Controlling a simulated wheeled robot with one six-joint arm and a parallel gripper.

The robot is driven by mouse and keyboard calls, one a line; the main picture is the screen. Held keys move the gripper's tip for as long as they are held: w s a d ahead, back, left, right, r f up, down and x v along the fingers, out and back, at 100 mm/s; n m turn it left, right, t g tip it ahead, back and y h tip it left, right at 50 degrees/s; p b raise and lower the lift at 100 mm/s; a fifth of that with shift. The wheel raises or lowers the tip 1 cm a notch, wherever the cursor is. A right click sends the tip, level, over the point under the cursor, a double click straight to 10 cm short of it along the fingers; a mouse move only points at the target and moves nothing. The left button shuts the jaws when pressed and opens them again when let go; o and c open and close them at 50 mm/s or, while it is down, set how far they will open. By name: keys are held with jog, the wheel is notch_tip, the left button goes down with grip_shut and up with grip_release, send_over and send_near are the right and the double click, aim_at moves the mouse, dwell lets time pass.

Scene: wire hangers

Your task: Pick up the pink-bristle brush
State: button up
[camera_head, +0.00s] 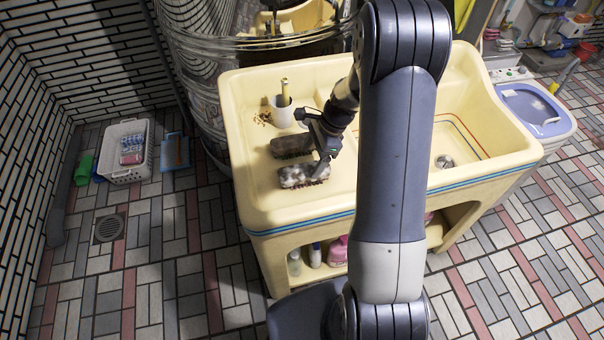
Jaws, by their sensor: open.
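Two brushes lie bristles down on the flat left part of the cream sink unit (255,190). The nearer brush (302,174) has a mottled grey-white back. The farther brush (291,145) has a dark brown back. The bristles show only as thin dark reddish fringes, so I cannot tell which are pink. My gripper (319,150) is open, just right of the two brushes, with a finger reaching down by the right end of the nearer one. Whether it touches that brush is not clear.
A white cup (281,112) with a yellow-handled item stands behind the brushes. The sink basin (465,145) is to the right, partly hidden by my arm. Bottles stand on the shelf below. A white basket (126,151) is on the tiled floor at left.

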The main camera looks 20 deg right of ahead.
aim_at(306, 170)
jog(key=x, duration=0.5)
jog(key=shift+s+a+f+p, duration=0.2)
jog(key=shift+s+f+p, duration=0.05)
jog(key=shift+s+p, duration=0.15)
jog(key=c, duration=1.1)
jog(key=shift+w+r, duration=0.1)
